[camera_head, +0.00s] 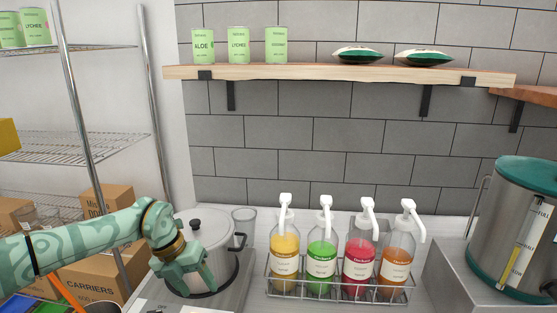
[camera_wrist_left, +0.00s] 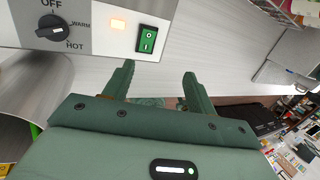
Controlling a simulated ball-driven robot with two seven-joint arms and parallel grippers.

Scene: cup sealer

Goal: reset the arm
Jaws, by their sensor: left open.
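A control panel with a black knob (camera_wrist_left: 64,28) marked OFF, WARM and HOT lies just beyond the fingers. A green power switch (camera_wrist_left: 148,39) and a lit orange lamp (camera_wrist_left: 117,24) sit beside the knob. My right gripper is in neither view.
Several pump bottles (camera_head: 321,252) stand in a wire rack on the counter. A steel dispenser with a teal lid (camera_head: 512,225) is at the right. A wooden shelf (camera_head: 330,75) holds cans and packets. A wire rack with cardboard boxes (camera_head: 92,272) is at the left.

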